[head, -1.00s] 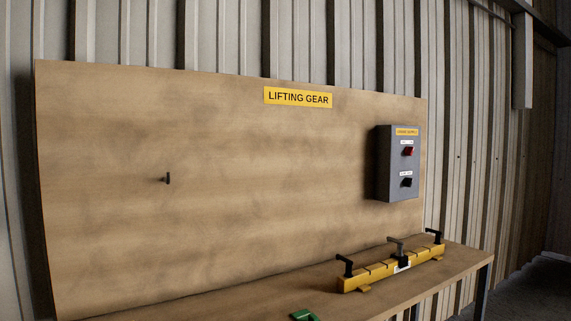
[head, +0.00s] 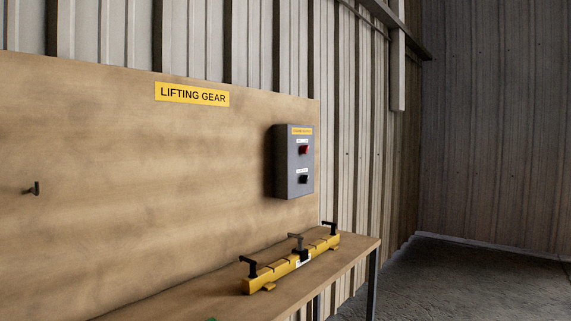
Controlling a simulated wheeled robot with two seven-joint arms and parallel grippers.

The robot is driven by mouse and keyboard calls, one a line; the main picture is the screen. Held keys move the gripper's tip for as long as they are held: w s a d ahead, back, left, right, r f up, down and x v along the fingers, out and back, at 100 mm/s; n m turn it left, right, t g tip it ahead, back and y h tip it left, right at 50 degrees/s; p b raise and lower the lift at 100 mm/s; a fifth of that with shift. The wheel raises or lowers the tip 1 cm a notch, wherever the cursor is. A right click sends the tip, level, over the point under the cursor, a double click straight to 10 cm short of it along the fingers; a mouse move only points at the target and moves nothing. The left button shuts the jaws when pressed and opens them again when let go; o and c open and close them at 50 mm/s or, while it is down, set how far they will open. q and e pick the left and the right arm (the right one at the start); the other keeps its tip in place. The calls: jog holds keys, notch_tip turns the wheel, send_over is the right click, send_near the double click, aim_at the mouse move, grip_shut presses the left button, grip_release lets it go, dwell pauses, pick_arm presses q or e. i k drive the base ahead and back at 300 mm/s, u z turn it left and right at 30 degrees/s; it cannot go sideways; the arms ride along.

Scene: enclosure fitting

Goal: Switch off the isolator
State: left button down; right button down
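A grey enclosure (head: 293,176) is mounted near the right edge of the wooden board in the head view. It has a yellow label at its top, a red rotary switch (head: 304,150) in the upper part and a black rotary switch (head: 303,179) below it. Each switch has a small white label above it, too small to read, so I cannot tell which one is the isolator or how either handle is set. Neither of my grippers shows in this view.
The wooden board (head: 120,150) carries a "LIFTING GEAR" sign (head: 192,93) and a small dark hook (head: 33,188). A yellow beam (head: 290,268) with black clamps lies on the bench (head: 340,263) below. A green thing barely shows at the bottom edge. Open floor (head: 470,280) lies to the right.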

aim_at(305, 149)
jog(key=z, duration=0.2)
jog(key=k, duration=0.6)
jog(key=z, duration=0.65)
jog(key=k, duration=0.75)
jog(key=z, duration=0.45)
jog(key=i, duration=1.6)
jog(key=u, duration=0.3)
jog(key=i, duration=1.85)
jog(key=u, duration=1.95)
jog(key=i, duration=0.85)
jog(key=u, duration=0.65)
